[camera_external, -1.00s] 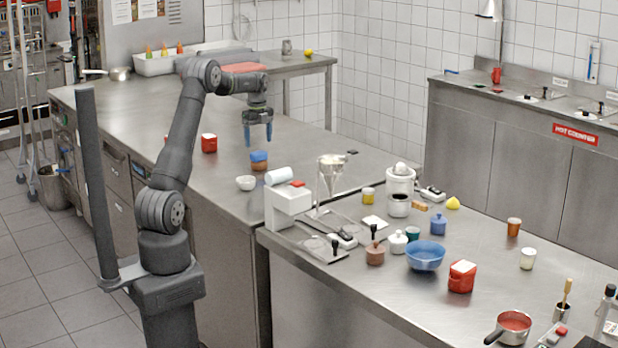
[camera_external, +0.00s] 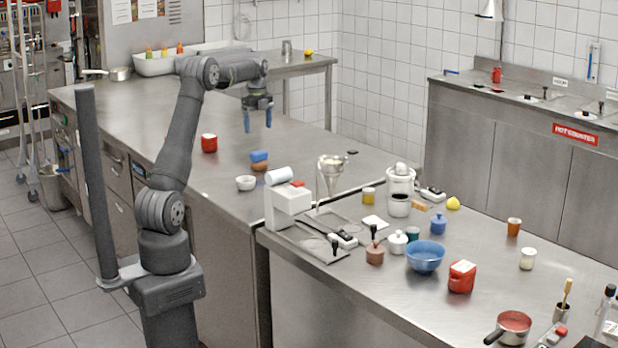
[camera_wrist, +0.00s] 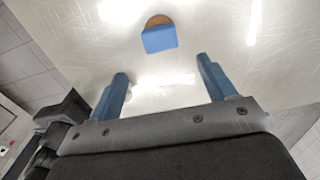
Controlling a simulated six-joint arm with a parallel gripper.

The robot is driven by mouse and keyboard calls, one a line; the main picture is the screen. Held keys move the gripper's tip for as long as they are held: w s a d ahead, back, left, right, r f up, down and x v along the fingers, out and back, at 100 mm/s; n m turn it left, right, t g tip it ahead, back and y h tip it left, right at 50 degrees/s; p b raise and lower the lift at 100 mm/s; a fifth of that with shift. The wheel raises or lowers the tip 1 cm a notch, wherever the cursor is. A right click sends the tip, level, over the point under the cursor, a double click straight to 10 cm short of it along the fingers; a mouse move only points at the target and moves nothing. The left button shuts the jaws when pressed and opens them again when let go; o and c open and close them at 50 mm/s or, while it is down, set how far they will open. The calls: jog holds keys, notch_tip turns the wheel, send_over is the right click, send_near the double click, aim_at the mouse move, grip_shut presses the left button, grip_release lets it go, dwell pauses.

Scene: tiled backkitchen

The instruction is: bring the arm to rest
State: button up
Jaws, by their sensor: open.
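My gripper (camera_external: 257,121) hangs above the steel counter (camera_external: 170,125), its two blue fingers apart and nothing between them. In the wrist view my gripper (camera_wrist: 166,88) is also open and empty. A blue block (camera_external: 259,156) rests on a round brown piece (camera_external: 259,166) on the counter, below the gripper and apart from it. In the wrist view the blue block (camera_wrist: 159,39) lies beyond the fingertips and partly covers the brown piece (camera_wrist: 158,20).
A red canister (camera_external: 209,143) and a white bowl (camera_external: 246,183) stand near the blue block. A white machine (camera_external: 288,208) and a glass funnel (camera_external: 330,175) stand to the right. The front counter holds a blue bowl (camera_external: 425,256) and a red pan (camera_external: 514,326). The back-left counter is mostly clear.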

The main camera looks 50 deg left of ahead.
aim_at(259, 152)
notch_tip(259, 152, down, 11)
jog(key=shift+r, duration=1.95)
jog(key=shift+f, duration=0.15)
